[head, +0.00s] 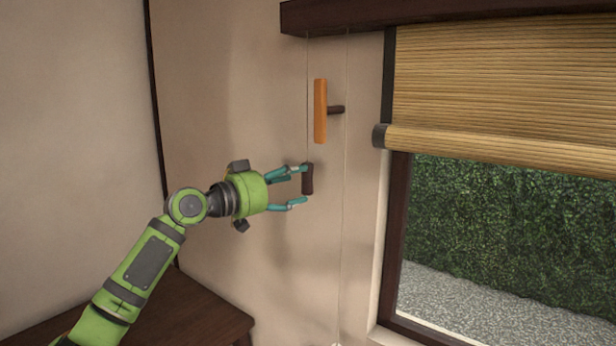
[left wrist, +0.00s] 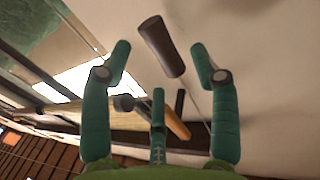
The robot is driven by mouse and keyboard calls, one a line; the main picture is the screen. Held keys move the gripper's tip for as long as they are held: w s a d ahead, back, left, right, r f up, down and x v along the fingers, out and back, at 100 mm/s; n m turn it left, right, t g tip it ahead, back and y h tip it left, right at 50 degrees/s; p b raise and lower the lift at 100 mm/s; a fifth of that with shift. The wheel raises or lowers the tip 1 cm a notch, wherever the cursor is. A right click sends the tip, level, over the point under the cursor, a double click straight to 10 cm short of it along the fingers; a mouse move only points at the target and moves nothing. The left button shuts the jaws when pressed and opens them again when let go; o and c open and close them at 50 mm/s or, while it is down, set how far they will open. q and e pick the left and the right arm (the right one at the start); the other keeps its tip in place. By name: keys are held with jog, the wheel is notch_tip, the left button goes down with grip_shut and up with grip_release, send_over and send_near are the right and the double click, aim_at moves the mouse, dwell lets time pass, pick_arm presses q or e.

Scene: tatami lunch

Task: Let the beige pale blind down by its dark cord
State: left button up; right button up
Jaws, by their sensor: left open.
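The beige blind (head: 500,80) hangs partly rolled up, its roll across the upper part of the window. A dark brown pull (head: 307,179) hangs on a thin cord (head: 307,100) in front of the wall, left of the window. My left gripper (head: 302,186) is open, with its teal fingertips above and below at the pull in the head view. In the left wrist view the dark pull (left wrist: 160,46) lies between the spread fingertips, with gaps on both sides. My right gripper is not in view.
An orange wooden bar (head: 320,111) on a dark peg (head: 337,109) sits on the wall just above the pull. A second thin line (head: 345,200) hangs to its right. A dark wooden surface (head: 190,315) lies below my left arm.

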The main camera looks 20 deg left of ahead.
aim_at(305, 181)
pick_arm(q)
jog(key=p+x, duration=0.1)
jog(key=x, duration=0.3)
jog(key=shift+r, duration=0.15)
jog(key=shift+w+d+p, duration=0.2)
jog(key=shift+p, duration=0.1)
